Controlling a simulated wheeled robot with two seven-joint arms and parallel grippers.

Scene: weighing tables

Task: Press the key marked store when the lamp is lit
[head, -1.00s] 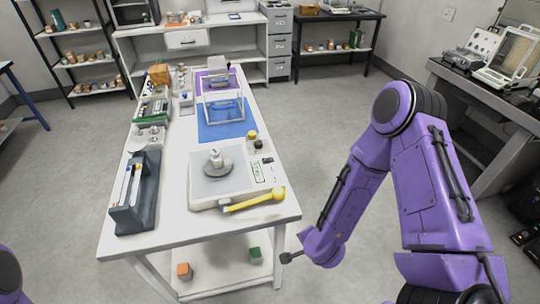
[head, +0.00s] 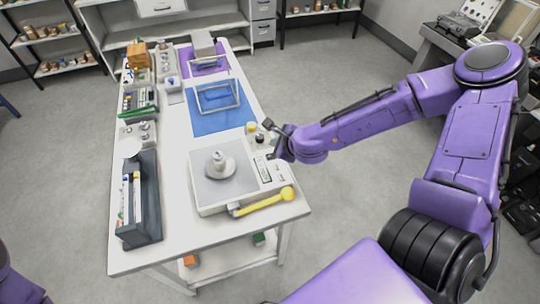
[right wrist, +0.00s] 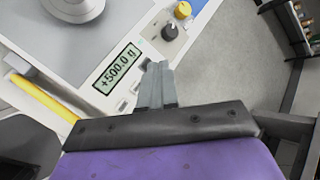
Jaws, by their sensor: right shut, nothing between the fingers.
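A balance (head: 210,202) stands on the near part of the white table, with a metal weight (head: 219,163) on its grey pan. Its display (right wrist: 118,67) reads about +500.0 in the right wrist view. Small keys (right wrist: 122,105) lie beside the display, partly hidden by my fingers; I cannot read their labels. I cannot make out clearly which spot is the lamp or whether it is lit. My right gripper (right wrist: 160,68) is shut and empty, over the key side of the balance near the display. I cannot tell whether it touches. My left gripper is out of view.
A yellow handle (head: 262,203) lies along the balance's front edge. A yellow knob (right wrist: 182,10) and a black knob (right wrist: 169,32) stand just beyond the display. A dark rack (head: 140,205) stands at left, and a blue mat (head: 210,122) with a frame lies behind.

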